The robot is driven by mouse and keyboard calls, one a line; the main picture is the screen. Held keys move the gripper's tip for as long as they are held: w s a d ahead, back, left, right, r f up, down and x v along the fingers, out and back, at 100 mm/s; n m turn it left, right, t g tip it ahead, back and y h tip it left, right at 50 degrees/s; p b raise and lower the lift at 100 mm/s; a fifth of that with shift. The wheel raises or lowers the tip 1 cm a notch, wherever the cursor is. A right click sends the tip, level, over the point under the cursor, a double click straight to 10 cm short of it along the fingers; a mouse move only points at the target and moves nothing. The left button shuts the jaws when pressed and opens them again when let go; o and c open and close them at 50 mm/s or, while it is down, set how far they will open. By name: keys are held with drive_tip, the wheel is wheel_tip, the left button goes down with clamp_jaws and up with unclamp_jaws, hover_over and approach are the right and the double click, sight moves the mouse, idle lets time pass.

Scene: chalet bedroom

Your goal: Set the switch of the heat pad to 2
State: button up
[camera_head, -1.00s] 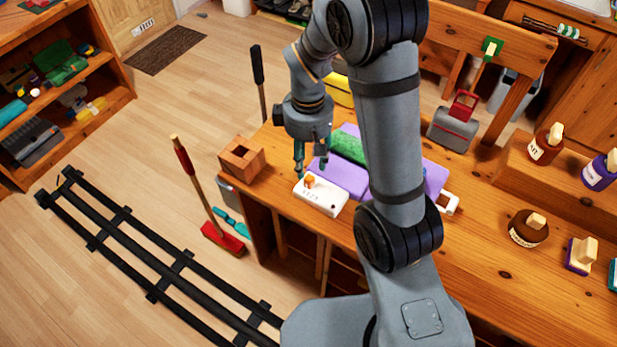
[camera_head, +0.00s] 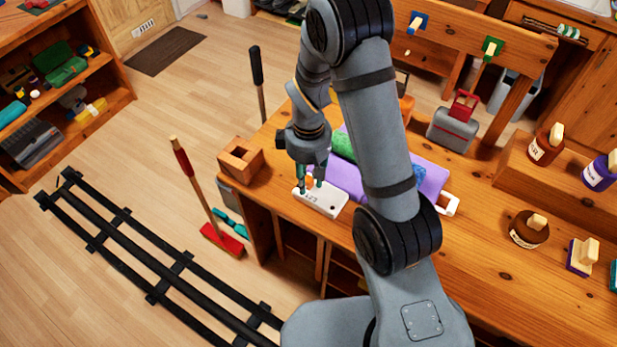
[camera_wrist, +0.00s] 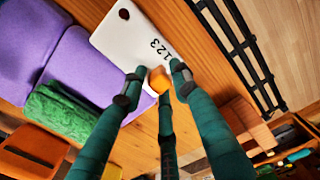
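The white switch box (camera_head: 320,199) lies on the wooden bench, with an orange knob (camera_head: 309,181) at its left end. In the wrist view the box (camera_wrist: 120,38) shows the digits 1, 2, 3 beside the orange knob (camera_wrist: 159,80); I cannot tell which digit the knob is set to. The purple heat pad (camera_head: 432,180) lies behind the box, partly hidden by my arm. My gripper (camera_head: 309,176) points down over the knob. In the wrist view its green fingers (camera_wrist: 156,74) stand around the knob, apart, with small gaps showing; contact is unclear.
A green rolled item (camera_wrist: 60,112) lies on the purple pad. A wooden box (camera_head: 240,160) stands left of the switch box. A grey toolbox (camera_head: 453,129) and several bottles stand to the right. A red broom (camera_head: 222,240) stands by the bench.

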drive_tip(key=c, duration=0.6)
clamp_jaws()
